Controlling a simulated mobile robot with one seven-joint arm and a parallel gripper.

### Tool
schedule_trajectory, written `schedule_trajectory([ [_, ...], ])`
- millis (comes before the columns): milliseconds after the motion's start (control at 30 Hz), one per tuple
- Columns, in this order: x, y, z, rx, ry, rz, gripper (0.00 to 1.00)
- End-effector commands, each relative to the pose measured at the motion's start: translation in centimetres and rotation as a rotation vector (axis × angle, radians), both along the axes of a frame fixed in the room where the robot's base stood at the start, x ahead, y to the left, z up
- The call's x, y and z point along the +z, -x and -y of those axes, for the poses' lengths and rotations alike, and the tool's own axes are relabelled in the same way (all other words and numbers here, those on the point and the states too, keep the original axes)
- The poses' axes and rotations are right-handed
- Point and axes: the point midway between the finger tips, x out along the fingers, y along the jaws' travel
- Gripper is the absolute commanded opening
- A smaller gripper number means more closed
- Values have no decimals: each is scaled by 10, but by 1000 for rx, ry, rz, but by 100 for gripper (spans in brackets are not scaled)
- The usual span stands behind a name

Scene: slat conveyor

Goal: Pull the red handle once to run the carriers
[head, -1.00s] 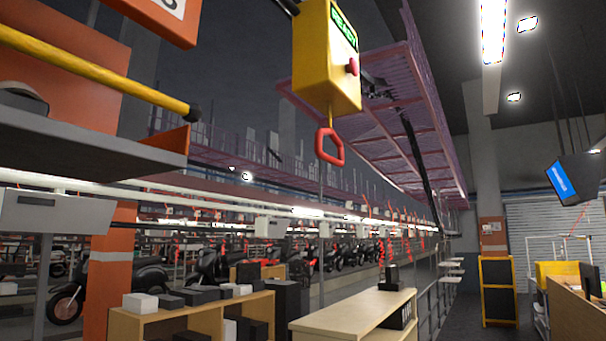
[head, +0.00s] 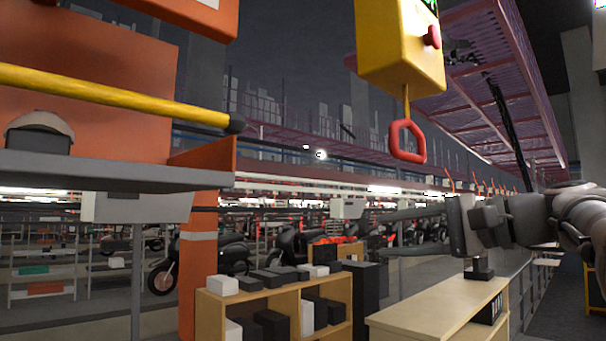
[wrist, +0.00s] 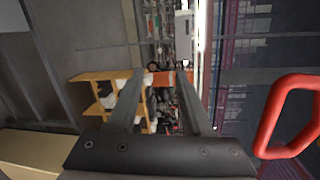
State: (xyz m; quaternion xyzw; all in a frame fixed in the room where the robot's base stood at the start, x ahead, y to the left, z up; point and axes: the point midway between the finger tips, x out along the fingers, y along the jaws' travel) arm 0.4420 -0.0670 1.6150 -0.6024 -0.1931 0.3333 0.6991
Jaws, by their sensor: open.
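The red handle (head: 394,140) is a loop hanging on a short cord below a yellow control box (head: 395,50) in the head view. It also shows at the right edge of the wrist view (wrist: 267,128), beside my fingers and partly cut off. My gripper (head: 380,232) reaches in from the right in the head view, below the handle. Its two fingers are spread and empty in the wrist view (wrist: 161,75). The handle is outside the gap between them, with no visible contact.
A red button (head: 432,37) sits on the box's side. A yellow bar (head: 110,90) and a grey shelf (head: 110,172) extend from the left. A wooden shelf with small boxes (head: 275,307) and a wooden counter (head: 440,315) stand below. The space around the handle looks clear.

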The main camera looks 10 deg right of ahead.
Motion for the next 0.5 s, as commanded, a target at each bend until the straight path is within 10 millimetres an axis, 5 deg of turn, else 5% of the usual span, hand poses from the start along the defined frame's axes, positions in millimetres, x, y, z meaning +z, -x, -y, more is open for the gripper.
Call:
schedule_trajectory([
  [33,25,8,24,-33,-13,60,50],
  [200,78,36,71,-90,-34,232,50],
  [500,112,54,93,-119,-34,348,50],
])
